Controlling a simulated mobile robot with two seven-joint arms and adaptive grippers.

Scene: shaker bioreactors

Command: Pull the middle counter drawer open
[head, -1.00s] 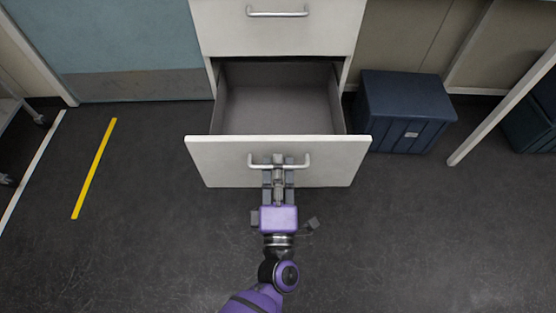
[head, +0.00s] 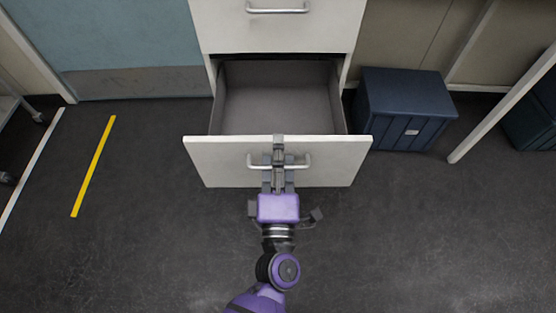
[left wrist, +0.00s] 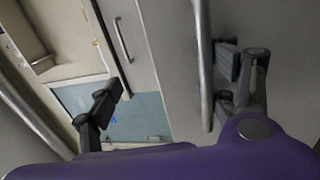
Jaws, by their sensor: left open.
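The middle drawer (head: 215,160) stands pulled out from the white counter, and its grey, empty inside (head: 275,100) shows from above. Its metal bar handle (head: 303,162) is on the front panel. My left gripper (head: 279,150) is at the middle of this handle, with its fingers overlapping the bar in the head view. In the left wrist view the handle bar (left wrist: 205,65) runs between the two spread fingers, close to the right-hand finger (left wrist: 228,63) and well apart from the left-hand finger (left wrist: 105,100). The left gripper is open. My right gripper is not in view.
The drawer above (head: 275,28) is shut, with its own handle (head: 278,9). A dark blue bin (head: 405,110) stands on the floor right of the open drawer. A slanted white leg (head: 500,108) is farther right. The floor left of the drawer is clear.

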